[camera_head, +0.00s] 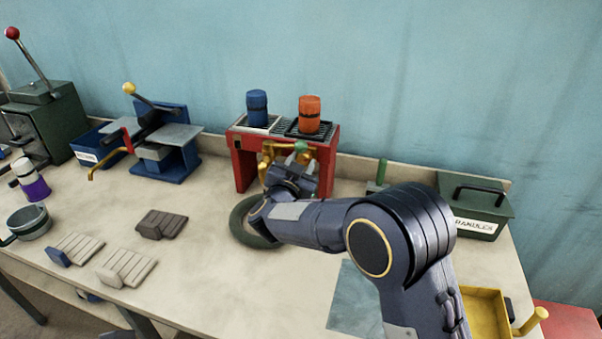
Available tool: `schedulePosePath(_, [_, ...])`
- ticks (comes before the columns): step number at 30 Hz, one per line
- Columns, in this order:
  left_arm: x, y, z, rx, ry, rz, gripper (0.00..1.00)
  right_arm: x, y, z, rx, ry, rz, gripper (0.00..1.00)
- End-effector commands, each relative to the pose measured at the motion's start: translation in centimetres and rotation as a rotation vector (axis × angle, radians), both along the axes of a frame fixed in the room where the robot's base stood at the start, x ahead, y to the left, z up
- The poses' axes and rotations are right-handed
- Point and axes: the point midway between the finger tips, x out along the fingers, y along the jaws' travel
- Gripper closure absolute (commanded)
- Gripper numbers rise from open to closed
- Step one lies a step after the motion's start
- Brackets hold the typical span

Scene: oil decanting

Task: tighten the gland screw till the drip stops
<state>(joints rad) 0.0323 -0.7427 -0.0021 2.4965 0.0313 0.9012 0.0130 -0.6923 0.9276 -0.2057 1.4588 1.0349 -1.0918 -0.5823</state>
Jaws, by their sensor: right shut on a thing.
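A red stand (331,160) at the back middle holds a blue drum (257,108) and an orange drum (309,114). Brass tap parts (267,157) show under its top, with a small green piece (300,147) between them. My right gripper (299,161) reaches in at the front of the taps and is shut on a part there, which I take to be the gland screw. The wrist and fingers hide most of that part. No drip can be made out. My left gripper is not in view.
A green lidded box (474,207) and a yellow tray (484,305) are on the right. A blue press (166,143) stands left of the stand.

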Motion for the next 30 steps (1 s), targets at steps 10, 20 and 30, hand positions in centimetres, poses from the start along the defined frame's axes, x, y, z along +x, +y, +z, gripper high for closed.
schedulePosePath(10, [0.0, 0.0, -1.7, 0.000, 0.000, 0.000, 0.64, 0.0, 0.0, -0.1, 0.116, -0.036, -0.001, 0.87])
schedulePosePath(20, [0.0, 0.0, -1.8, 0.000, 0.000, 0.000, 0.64, 0.0, 0.0, 0.0, 0.130, -0.040, 0.000, 0.87])
schedulePosePath(30, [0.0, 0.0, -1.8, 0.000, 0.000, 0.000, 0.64, 0.0, 0.0, 0.0, 0.129, -0.040, 0.000, 0.43])
